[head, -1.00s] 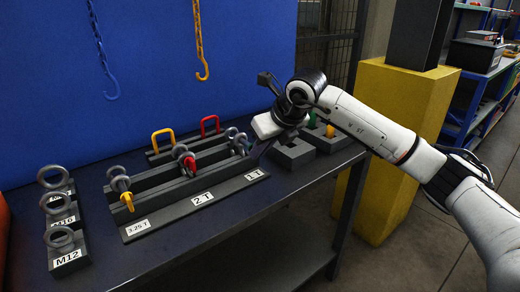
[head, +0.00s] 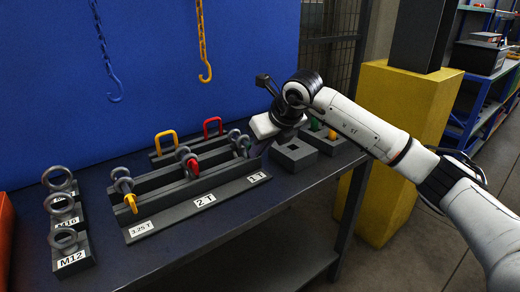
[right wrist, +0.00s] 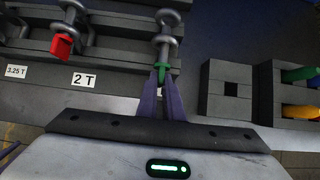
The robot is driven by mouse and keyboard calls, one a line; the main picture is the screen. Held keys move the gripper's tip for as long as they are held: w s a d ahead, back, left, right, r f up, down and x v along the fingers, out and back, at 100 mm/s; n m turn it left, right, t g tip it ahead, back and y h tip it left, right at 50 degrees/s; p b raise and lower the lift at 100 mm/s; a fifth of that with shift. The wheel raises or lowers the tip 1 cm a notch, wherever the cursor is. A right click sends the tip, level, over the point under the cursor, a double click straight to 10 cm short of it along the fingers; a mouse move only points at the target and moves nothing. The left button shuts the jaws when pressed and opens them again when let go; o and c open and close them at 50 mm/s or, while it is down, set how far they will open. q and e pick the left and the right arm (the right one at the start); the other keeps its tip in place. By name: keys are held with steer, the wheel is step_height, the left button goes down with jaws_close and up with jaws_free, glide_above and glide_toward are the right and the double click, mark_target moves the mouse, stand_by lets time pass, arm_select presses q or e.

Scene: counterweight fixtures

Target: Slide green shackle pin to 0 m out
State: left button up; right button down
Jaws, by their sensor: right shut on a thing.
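The green shackle pin (right wrist: 161,70) shows in the right wrist view, at the near end of a grey shackle (right wrist: 166,40) on the dark rack. My right gripper (right wrist: 161,98) has its purple fingers shut on the green pin's end. In the head view the right gripper (head: 257,149) is at the rack's right end, beside the 1 T label (head: 258,177); the wrist hides the pin there. How far the pin sticks out cannot be told. My left gripper is not in view.
A red pin (head: 191,167) and a yellow pin (head: 131,202) sit in neighbouring shackles. Right of the rack are a block with a square hole (head: 294,153) and another holding green and yellow pieces (right wrist: 300,92). Eyebolts on blocks (head: 66,240) stand at left.

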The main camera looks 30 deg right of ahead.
steer(key=shift+w+a+r+p, duration=0.15)
steer(key=shift+w+p, duration=0.25)
steer(key=shift+w, duration=0.9)
steer(key=c, duration=1.8)
jaws_free()
steer(key=shift+c, duration=0.2)
steer(key=shift+p+v, duration=0.65)
steer(key=shift+v, duration=0.8)
steer(key=p+v, duration=0.1)
steer(key=v, duration=0.3)
steer(key=shift+s, duration=0.1)
